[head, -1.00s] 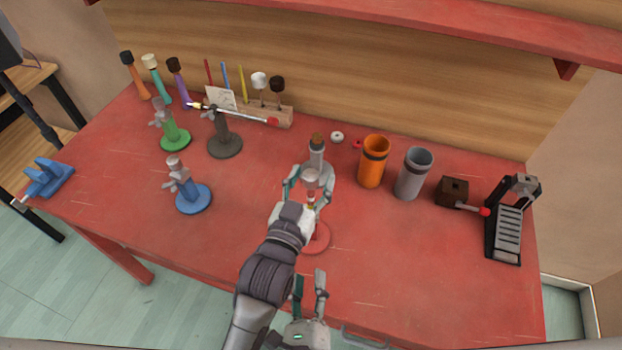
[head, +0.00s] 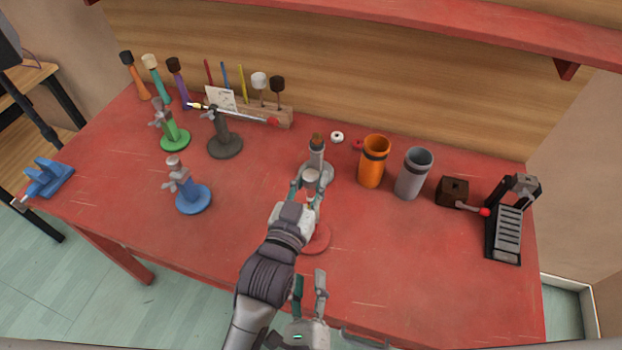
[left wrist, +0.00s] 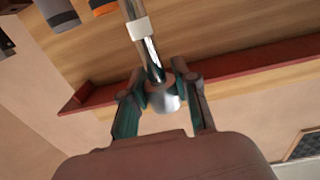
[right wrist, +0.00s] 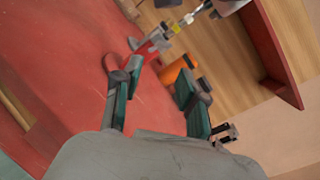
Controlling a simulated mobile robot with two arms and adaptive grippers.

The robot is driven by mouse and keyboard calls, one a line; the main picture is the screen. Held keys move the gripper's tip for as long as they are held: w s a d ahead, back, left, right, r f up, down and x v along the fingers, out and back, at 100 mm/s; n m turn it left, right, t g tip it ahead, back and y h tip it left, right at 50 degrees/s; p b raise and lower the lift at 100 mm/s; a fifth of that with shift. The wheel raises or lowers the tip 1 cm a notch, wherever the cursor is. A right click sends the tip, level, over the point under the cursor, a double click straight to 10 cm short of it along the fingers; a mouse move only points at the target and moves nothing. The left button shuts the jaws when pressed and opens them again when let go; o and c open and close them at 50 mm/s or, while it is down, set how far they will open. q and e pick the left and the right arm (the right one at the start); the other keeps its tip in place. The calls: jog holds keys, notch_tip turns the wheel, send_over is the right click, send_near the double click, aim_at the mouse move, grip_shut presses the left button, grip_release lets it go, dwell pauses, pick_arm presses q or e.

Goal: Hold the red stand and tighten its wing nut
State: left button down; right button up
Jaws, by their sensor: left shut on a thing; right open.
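The red stand has a round red base (head: 316,238) on the table near its front middle. My left gripper (head: 307,186) is shut on the upper part of the stand. In the left wrist view, its fingers (left wrist: 165,78) close around a shiny metal rod (left wrist: 148,50) just by a silver rounded end (left wrist: 165,99). A white collar sits on the rod. The left hand hides much of the stand in the head view, and I cannot make out the wing nut. My right gripper (head: 309,280) is open and empty at the front edge. In its view the red stand (right wrist: 155,43) is ahead, beyond the fingers.
An orange tube (head: 373,163), a grey tube (head: 413,175), a brown block (head: 453,191) and a black pedal (head: 506,235) are at right. Blue (head: 193,199) and green (head: 175,140) stands are at left. The table's front right is clear.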

dwell(0.3)
jog(key=shift+c, duration=0.8)
jog(key=w+n, duration=0.5)
jog(key=n, duration=0.7)
jog(key=w+n, duration=0.4)
jog(key=n, duration=0.7)
jog(key=shift+w+n, duration=0.35)
jog(key=shift+n, duration=0.05)
jog(key=shift+d, duration=0.1)
jog(key=shift+c, duration=0.4)
grip_shut()
